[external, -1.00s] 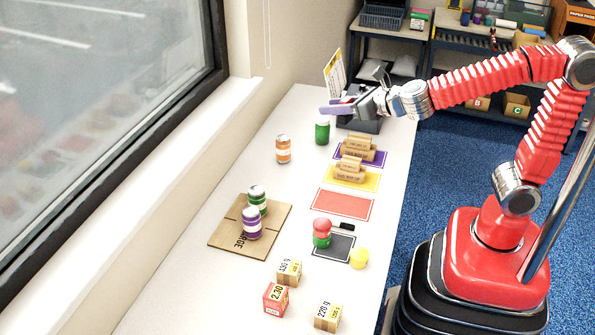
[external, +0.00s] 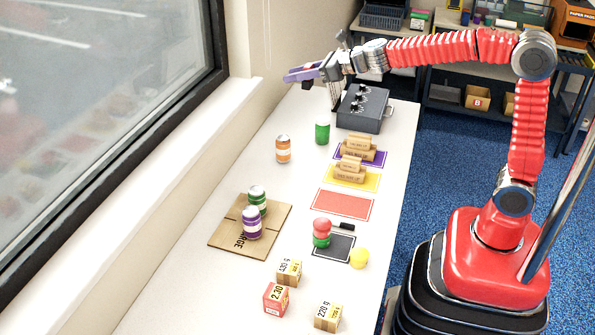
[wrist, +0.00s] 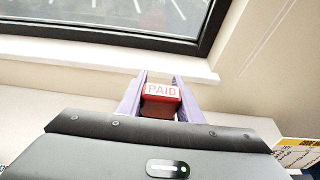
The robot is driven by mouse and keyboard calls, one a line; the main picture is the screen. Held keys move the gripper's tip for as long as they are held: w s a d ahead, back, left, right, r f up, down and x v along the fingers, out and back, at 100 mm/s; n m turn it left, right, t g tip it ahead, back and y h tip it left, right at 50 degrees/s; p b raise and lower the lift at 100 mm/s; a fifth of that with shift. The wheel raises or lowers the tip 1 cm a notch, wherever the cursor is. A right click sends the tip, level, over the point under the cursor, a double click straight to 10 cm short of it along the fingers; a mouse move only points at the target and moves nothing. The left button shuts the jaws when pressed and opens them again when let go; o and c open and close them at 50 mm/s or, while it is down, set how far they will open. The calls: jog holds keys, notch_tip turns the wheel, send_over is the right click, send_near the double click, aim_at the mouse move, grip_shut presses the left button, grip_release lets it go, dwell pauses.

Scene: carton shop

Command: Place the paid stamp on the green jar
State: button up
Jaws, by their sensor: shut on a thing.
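The jar does not show in the wrist view.
The cash box (external: 363,108) stands right of the green jar, and an orange-banded jar (external: 283,149) stands left of it. The window wall borders the left.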

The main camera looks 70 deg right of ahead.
jog(key=d+f+n+g+y, duration=0.1)
jog(key=d+n+y, duration=0.1)
jog(key=d, duration=0.8)
jog(key=d+f+n+y, duration=0.2)
jog(key=d+y, duration=0.1)
jog(key=d, duration=0.8)
notch_tip(320, 180, down, 11)
jog(key=shift+w, duration=0.25)
notch_tip(320, 180, down, 6)
jog(key=shift+f, duration=1.9)
jog(key=shift+f, duration=0.1)
